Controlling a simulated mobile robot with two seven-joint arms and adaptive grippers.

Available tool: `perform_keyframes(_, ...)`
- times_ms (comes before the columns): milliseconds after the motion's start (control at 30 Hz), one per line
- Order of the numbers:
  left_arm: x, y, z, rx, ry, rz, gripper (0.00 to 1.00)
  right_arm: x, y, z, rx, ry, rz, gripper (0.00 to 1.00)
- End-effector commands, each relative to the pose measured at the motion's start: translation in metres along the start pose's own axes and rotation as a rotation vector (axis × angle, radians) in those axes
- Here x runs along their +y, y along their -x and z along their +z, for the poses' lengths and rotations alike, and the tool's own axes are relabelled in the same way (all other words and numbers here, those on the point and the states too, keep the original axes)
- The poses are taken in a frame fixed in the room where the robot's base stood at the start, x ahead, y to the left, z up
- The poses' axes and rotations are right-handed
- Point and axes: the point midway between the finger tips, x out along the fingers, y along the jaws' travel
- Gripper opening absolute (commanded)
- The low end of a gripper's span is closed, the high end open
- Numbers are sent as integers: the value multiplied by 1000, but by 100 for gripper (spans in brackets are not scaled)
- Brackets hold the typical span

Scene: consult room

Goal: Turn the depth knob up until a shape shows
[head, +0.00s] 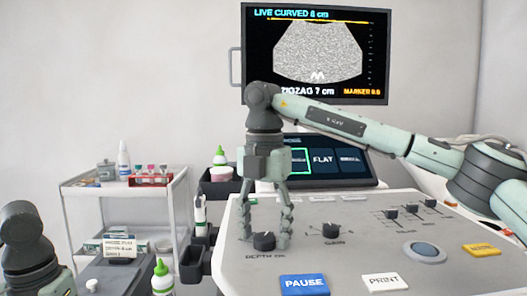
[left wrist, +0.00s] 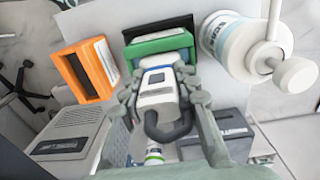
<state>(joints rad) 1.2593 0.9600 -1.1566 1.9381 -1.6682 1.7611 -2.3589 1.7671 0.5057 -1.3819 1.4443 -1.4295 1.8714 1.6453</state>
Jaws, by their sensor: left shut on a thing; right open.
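The depth knob (head: 264,241) is a dark dial on the grey console (head: 345,262), at the front left in the head view, above the label "DEPTH". My right gripper (head: 265,226) points down, open, with one finger on each side of the knob; I cannot tell whether they touch it. A small white zigzag mark (head: 318,76) shows at the fan's bottom. My left gripper (left wrist: 160,95) is shut on a white and grey probe-like device (left wrist: 156,96) with a dark loop.
Pause (head: 304,284) and print (head: 384,282) buttons line the front. A small card (head: 118,248) stands at left. Orange (left wrist: 88,72) and green (left wrist: 160,44) holders show in the left wrist view.

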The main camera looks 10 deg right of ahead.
Motion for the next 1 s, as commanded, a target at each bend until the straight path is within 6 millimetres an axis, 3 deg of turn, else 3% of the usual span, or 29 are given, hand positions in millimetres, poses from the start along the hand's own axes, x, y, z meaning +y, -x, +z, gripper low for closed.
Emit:
perform_keyframes(600,1,-6,2,-12,-2,0,0,1,-25,-2,2,-1,-3,55)
perform_keyframes(1000,1,-6,3,-13,-3,0,0,0,-28,-3,5,1,-9,55)
